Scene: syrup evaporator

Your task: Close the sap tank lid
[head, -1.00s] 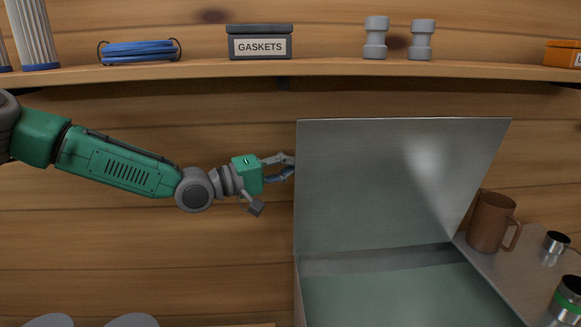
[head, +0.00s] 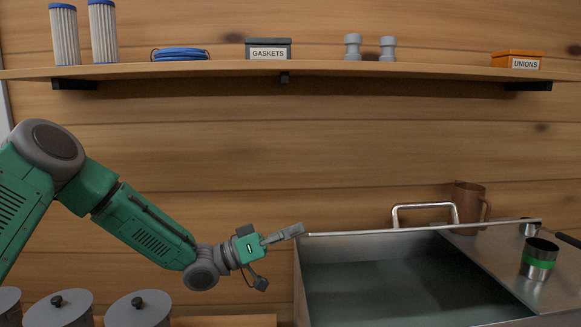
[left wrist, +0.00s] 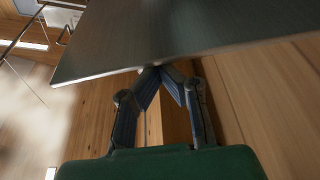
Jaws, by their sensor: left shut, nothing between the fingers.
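The sap tank (head: 300,285) stands at the lower right of the head view, with greenish liquid inside. Its metal lid (head: 420,230) shows almost edge-on as a thin strip above the opening. The lid's loop handle (head: 425,206) rises behind that strip. The tank's inside still shows below the lid. My left gripper (head: 299,230) is shut and empty, its tips at the lid's left end. In the left wrist view, the shut fingertips (left wrist: 160,70) are at the edge of the lid's dark panel (left wrist: 190,30); contact is hard to judge. My right gripper is not in view.
Several grey lidded containers (head: 140,309) stand at the lower left. A shelf (head: 350,69) with parts runs along the wall above.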

